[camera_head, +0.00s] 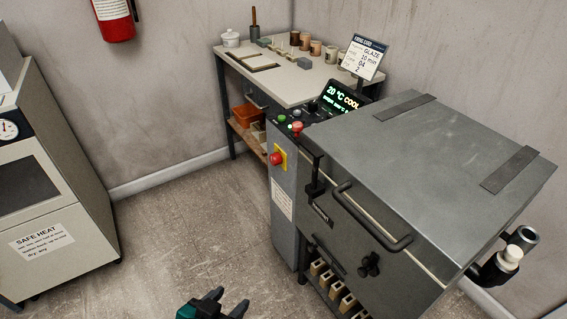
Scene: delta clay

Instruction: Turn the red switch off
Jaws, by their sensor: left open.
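A round red knob (276,158) sits on a yellow plate (280,155) on the grey side panel of the kiln (430,150). My left gripper (228,300) shows at the bottom edge, open and empty, well below and apart from both. My right gripper is not in view.
The kiln's lidded body has a front bar handle (371,222). Its display (341,98) reads 20 °C COOL. A worktable (290,83) with cups stands behind. A cream cabinet (55,190) is at left. Bare floor (185,225) lies between cabinet and kiln.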

